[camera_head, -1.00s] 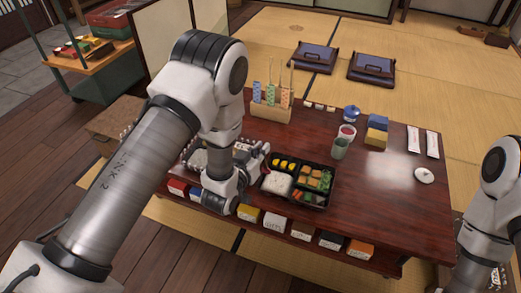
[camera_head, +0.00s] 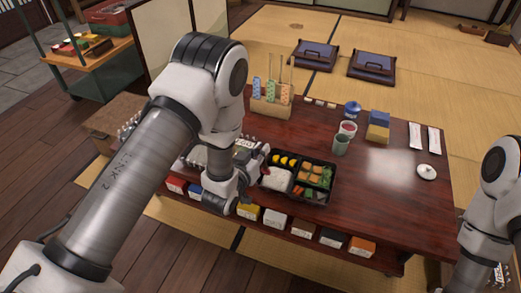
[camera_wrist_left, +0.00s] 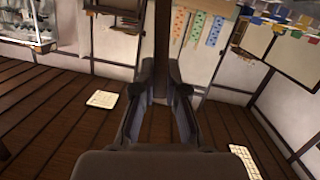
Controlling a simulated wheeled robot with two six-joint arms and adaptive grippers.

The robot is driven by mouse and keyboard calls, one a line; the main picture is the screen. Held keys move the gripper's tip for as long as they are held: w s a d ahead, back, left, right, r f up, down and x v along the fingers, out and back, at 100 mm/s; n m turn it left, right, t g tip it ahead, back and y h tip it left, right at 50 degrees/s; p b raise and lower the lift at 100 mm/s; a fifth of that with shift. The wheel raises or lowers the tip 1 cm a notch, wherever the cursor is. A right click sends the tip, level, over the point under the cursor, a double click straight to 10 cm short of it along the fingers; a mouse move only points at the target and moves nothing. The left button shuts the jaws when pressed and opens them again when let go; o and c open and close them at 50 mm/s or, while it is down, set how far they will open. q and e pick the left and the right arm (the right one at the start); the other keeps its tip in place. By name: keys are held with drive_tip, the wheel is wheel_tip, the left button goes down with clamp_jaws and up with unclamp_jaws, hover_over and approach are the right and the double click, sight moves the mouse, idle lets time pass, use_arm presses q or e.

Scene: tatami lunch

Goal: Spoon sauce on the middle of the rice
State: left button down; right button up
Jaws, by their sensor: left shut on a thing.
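The black bento box (camera_head: 313,202) lies near the front edge of the dark red table. White rice (camera_head: 276,179) fills its front-left compartment. My left gripper (camera_head: 262,160) is at the left edge of the box, beside the rice, and my wrist partly covers that side. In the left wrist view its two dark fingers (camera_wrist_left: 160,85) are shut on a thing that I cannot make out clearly. A cup with a red top (camera_head: 347,129) stands behind the box, with a green cup (camera_head: 341,146) in front of it. My right arm is at the right edge; its fingers do not show.
A wooden holder (camera_head: 270,107) with patterned strips stands at the back left. A blue lidded pot (camera_head: 352,109) and stacked blue and yellow boxes (camera_head: 377,133) stand behind the cups. A white lidded dish (camera_head: 426,172) is at the right. The table's right half is mostly clear.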

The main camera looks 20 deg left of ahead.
use_arm(q)
drive_tip(key=shift+f+b, duration=0.5)
drive_tip(key=shift+f, duration=0.3)
drive_tip(key=shift+d, duration=0.1)
drive_tip(key=shift+d+r+p, duration=0.15)
drive_tip(key=shift+d+p, duration=0.25)
drive_tip(key=shift+d, duration=0.55)
drive_tip(key=shift+d+p, duration=0.4)
drive_tip(key=shift+d, duration=0.7)
drive_tip(key=shift+d, duration=0.1)
drive_tip(key=shift+d+p, duration=0.5)
drive_tip(key=shift+d, duration=0.5)
